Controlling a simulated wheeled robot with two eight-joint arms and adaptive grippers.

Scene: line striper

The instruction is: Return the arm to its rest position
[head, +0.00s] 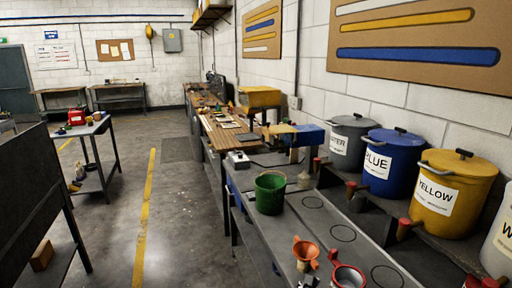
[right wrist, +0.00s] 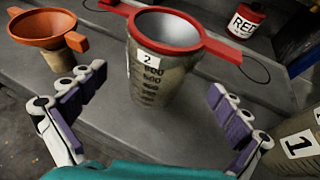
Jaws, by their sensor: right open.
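My right gripper (right wrist: 157,88) is open, with its purple-padded fingers spread to either side of a measuring cup (right wrist: 150,75) marked 2. In the head view the red-rimmed cup (head: 348,277) is at the bottom edge. An orange funnel (right wrist: 45,32) stands left of the cup; it also shows in the head view (head: 306,251). My left gripper is not in view.
A cup marked 1 (right wrist: 298,145) is at the right edge and a can labelled RED (right wrist: 245,18) behind. A green bucket (head: 270,194) stands on the bench. Blue (head: 391,157) and yellow (head: 455,195) bins line the wall side. The floor aisle at left is clear.

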